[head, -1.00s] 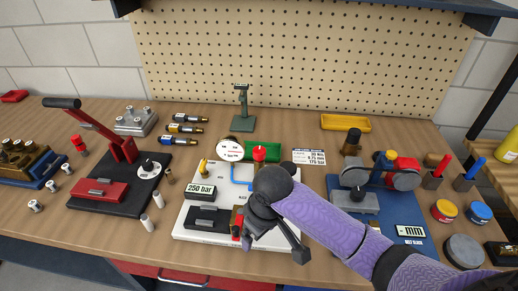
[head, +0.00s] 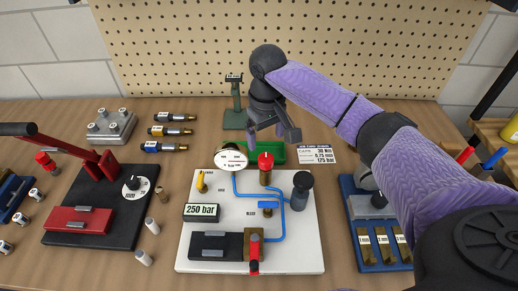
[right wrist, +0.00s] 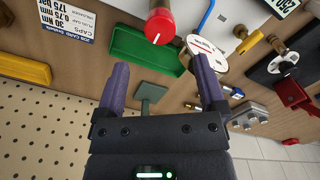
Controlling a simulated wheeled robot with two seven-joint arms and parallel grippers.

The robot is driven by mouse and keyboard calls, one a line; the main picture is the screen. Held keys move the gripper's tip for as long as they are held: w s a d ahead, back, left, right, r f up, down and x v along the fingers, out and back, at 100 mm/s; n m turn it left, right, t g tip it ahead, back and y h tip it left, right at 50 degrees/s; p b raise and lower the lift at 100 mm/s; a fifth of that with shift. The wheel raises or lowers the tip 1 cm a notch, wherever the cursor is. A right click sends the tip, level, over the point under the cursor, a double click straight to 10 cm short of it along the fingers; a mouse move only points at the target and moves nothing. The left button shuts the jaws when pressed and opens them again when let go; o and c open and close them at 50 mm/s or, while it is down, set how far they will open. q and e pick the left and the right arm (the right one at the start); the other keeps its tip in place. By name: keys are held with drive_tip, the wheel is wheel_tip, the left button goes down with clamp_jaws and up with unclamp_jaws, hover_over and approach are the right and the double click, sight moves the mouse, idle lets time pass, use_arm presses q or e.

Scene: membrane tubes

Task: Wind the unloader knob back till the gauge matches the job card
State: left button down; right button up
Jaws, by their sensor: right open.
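The red-capped knob (head: 265,161) stands on the white test board (head: 305,255); its white mark also shows in the right wrist view (right wrist: 160,25). The round white gauge (head: 231,160) is just left of it, its needle too small to read. A display (head: 201,212) reads 250 bar. The job card (head: 315,155) lists 30 Nm, 0.75 mm and a bar value that looks like 175 in the right wrist view (right wrist: 65,35). My right gripper (head: 271,137) is open and empty, above and behind the knob, not touching it. My left gripper is out of view.
A green tray (head: 285,152) lies behind the board, and a green stand (head: 234,105) is at back left. A dark knob (head: 302,190) and a red-handled valve (head: 254,255) stand on the board. A black and red press (head: 95,205) is at left.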

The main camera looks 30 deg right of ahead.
sight(266, 158)
wheel_tip(266, 158, down, 6)
drive_tip(key=shift+f+b, duration=0.2)
drive_tip(key=shift+b, duration=0.6)
drive_tip(key=shift+s+f, duration=0.1)
drive_tip(key=shift+f, duration=0.4)
drive_tip(key=shift+c, duration=0.4)
clamp_jaws()
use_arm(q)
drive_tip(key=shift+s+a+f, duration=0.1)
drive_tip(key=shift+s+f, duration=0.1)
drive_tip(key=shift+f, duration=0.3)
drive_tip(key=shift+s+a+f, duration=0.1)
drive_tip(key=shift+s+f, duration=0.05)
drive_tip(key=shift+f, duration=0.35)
use_arm(e)
drive_tip(key=shift+r, duration=0.1)
